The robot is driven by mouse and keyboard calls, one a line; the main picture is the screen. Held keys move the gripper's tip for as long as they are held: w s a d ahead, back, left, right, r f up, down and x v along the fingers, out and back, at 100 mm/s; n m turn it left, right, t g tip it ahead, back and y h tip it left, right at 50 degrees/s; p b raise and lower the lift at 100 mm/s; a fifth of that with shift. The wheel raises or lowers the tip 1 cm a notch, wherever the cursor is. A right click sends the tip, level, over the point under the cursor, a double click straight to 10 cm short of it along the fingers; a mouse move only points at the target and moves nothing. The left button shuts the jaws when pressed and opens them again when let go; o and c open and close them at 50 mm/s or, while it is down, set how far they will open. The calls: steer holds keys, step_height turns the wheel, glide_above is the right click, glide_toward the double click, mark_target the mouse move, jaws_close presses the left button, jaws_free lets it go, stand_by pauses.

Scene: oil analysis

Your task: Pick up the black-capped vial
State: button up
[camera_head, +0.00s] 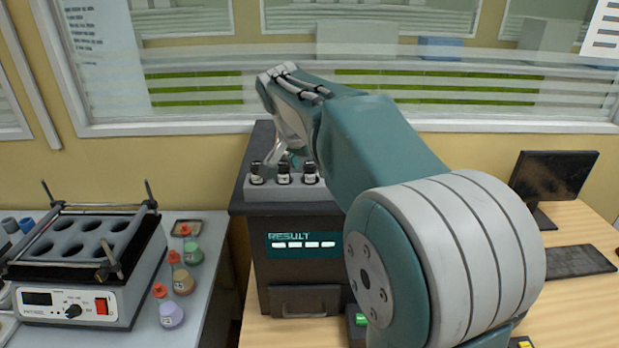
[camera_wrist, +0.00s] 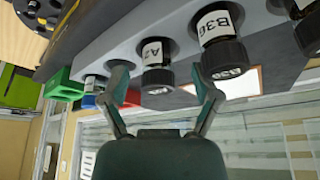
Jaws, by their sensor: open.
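Black-capped vials stand in a grey rack (camera_head: 262,188) on top of a dark analyzer box; the head view shows a left vial (camera_head: 257,173), a middle one (camera_head: 283,173) and a right one (camera_head: 310,173). In the wrist view, which looks upside down, a black-capped vial labelled like "A7" (camera_wrist: 154,72) shows between the fingertips of my open gripper (camera_wrist: 159,75). I cannot tell whether the fingers touch it. Beside it are a vial labelled "B36" (camera_wrist: 220,45) and another black-capped vial (camera_wrist: 305,30). My arm hides part of the rack in the head view.
The analyzer (camera_head: 300,262) has a "RESULT" display. A grey heating unit (camera_head: 75,300) and several small bottles (camera_head: 171,313) stand on the left table. A monitor (camera_head: 555,180) and keyboard (camera_head: 573,261) are on the right desk. A window wall is behind.

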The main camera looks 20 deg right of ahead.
steer(key=shift+w+d+f, duration=0.1)
steer(key=shift+d+f, duration=0.1)
steer(key=shift+f, duration=0.4)
jaws_close()
steer(key=shift+r, duration=0.5)
step_height(320, 180, up, 3)
steer(key=shift+a+f, duration=0.1)
steer(key=shift+f, duration=0.1)
steer(key=s+a+r, duration=0.3)
steer(key=s+r, duration=0.6)
steer(key=s, duration=0.4)
steer(key=shift+s+a+r, duration=0.25)
steer(key=shift+s+a, duration=0.05)
